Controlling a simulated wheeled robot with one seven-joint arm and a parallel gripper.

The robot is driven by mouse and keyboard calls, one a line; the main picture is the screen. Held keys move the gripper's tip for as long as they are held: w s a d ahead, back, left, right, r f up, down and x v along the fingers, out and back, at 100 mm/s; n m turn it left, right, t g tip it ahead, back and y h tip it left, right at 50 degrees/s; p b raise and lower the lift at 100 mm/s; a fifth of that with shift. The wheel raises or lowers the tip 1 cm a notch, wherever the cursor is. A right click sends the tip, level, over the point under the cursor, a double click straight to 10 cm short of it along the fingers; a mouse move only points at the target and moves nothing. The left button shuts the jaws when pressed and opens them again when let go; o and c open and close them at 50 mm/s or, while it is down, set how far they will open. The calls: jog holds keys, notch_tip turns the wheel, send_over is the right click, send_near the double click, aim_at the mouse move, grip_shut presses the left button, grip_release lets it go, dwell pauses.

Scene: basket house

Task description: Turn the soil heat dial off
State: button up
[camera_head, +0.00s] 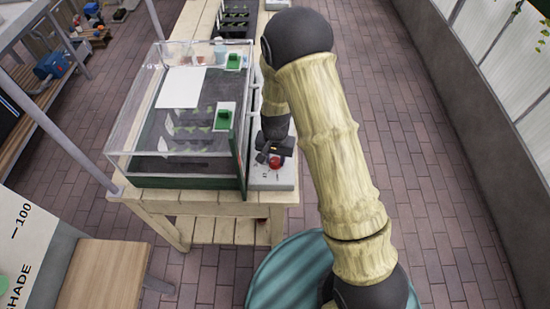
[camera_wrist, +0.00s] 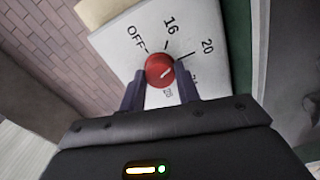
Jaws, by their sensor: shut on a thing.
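The red soil heat dial (camera_wrist: 159,68) sits on a white panel (camera_wrist: 120,37) marked OFF, 16 and 20, with another number partly hidden by a finger. A pale line on the dial slants up and right, roughly toward the 20 side and away from OFF; its exact setting is hard to read. My gripper (camera_wrist: 161,79) is shut on the dial, one dark finger on each side. In the head view the dial (camera_head: 275,163) shows as a small red spot below my gripper (camera_head: 273,151), on the panel at the table's front right.
A clear-lidded propagator box (camera_head: 140,125) with seedlings stands left of the panel on the wooden table (camera_head: 190,200). A green upright edge (camera_head: 239,150) is close to my gripper's left. Brick floor (camera_head: 440,170) is open to the right.

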jog(key=n, duration=0.3)
jog(key=shift+w+n, duration=0.1)
jog(key=shift+n, duration=0.3)
jog(key=n+b, duration=0.1)
jog(key=n, duration=0.3)
jog(key=shift+n, duration=0.3)
jog(key=n, duration=0.3)
jog(key=shift+r+n, duration=0.1)
jog(key=shift+n, duration=0.2)
jog(key=n, duration=0.4)
jog(key=shift+p, duration=0.3)
jog(key=o, duration=1)
